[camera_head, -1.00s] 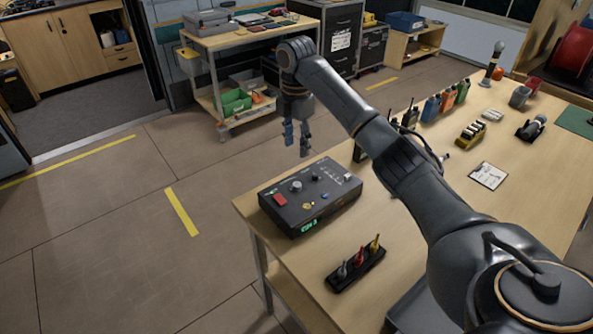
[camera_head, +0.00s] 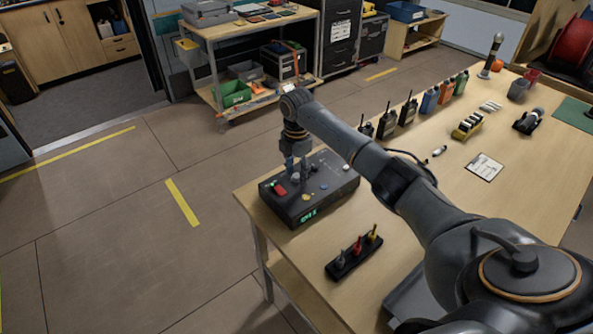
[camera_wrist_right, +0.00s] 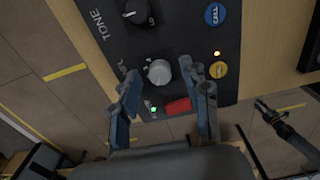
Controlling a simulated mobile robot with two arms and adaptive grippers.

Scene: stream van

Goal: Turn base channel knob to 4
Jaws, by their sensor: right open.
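The base station (camera_head: 325,197) is a dark box with knobs and buttons at the near left corner of the table. It has a green lit display (camera_head: 309,213) on its front. My right gripper (camera_head: 295,172) points down over its left part. In the right wrist view the open fingers (camera_wrist_right: 162,97) stand on either side of a grey knob (camera_wrist_right: 158,72), apart from it. A black knob (camera_wrist_right: 136,12) beside the word TONE is farther up. A red button (camera_wrist_right: 178,106) lies between the fingers. The display digits are too small to read.
A black holder with small coloured-tipped items (camera_head: 354,252) stands at the table's near edge. Several radios (camera_head: 408,112) stand behind the base station. A clipboard (camera_head: 485,167) lies on the table. The floor to the left is clear.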

